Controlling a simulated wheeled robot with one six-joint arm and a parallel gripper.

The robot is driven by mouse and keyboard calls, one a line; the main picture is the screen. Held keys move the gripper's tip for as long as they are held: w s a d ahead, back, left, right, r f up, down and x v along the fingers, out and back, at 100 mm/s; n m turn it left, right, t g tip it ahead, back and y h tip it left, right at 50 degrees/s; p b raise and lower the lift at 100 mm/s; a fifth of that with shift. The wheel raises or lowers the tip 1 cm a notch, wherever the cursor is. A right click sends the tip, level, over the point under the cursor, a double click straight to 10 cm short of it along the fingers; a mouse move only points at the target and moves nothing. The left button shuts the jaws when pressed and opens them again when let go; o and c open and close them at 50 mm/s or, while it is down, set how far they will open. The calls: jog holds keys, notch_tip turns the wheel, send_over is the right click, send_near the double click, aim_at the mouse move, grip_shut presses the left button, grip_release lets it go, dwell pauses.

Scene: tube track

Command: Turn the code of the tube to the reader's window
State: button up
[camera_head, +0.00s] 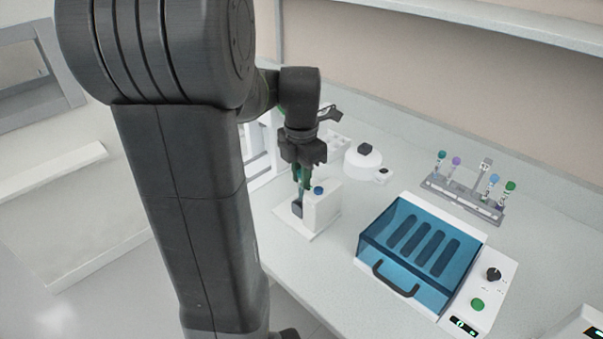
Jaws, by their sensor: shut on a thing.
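My gripper (302,182) points down at the left side of a small white block-shaped device (324,206), which I take to be the reader. Its fingers are shut on the tube, of which only a thin bluish sliver shows between and below them. The tube looks upright. The code on it cannot be made out. A dark rounded part (297,209) shows low on the left of the reader, just below the fingertips. I cannot tell where the window is.
A rack (462,196) with several colour-capped tubes stands at the back right. A blue-lidded machine (422,248) with a black handle is at the front right. A round white device (367,166) stands behind the reader. The bench (330,262) is clear in front of it.

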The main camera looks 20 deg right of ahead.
jog(key=shift+f, duration=0.35)
dwell(0.3)
jog(key=shift+f+b, duration=0.3)
jog(key=shift+f, duration=0.05)
jog(key=shift+f, duration=0.35)
jog(key=shift+f+b, duration=0.35)
jog(key=shift+f, duration=0.05)
dwell(0.3)
jog(key=o, duration=0.9)
notch_tip(320, 180, up, 14)
jog(key=shift+w+f+p, duration=0.1)
jog(key=shift+p, duration=0.25)
